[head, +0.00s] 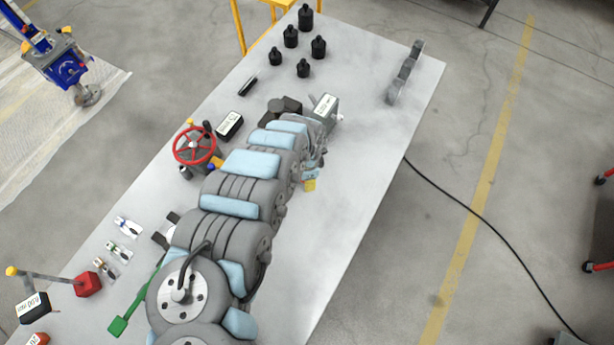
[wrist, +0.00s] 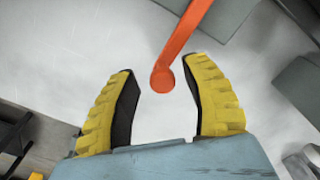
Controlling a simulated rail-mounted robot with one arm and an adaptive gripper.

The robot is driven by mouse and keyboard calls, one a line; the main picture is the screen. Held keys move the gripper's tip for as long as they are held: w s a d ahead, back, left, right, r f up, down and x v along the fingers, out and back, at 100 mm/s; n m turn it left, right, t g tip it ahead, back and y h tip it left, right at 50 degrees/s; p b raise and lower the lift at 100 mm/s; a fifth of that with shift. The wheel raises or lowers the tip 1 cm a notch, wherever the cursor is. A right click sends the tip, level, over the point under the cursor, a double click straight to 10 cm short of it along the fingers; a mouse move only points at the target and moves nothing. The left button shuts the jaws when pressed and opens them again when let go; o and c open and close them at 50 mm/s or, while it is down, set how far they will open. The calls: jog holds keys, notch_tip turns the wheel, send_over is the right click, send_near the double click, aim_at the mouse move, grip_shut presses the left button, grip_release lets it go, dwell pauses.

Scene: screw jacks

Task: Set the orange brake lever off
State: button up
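The orange brake lever (wrist: 186,36) shows in the wrist view as a bar running from the top edge down to a rounded end. That end lies between the two yellow, black-padded fingers of my gripper (wrist: 160,68). The fingers are spread apart, with a gap on each side of the lever; neither visibly touches it. In the head view, my arm covers much of the table's middle, and I cannot clearly make out the lever there. A small yellow part of my gripper (head: 310,185) shows beside the arm.
A red handwheel (head: 195,146) stands left of my arm on the pale table (head: 365,165). Several black jacks (head: 303,68) stand at the far end. A grey labelled block (head: 326,108) is near my arm.

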dwell(0.3)
jog(key=shift+w+r, duration=0.15)
jog(key=shift+r, duration=3.6)
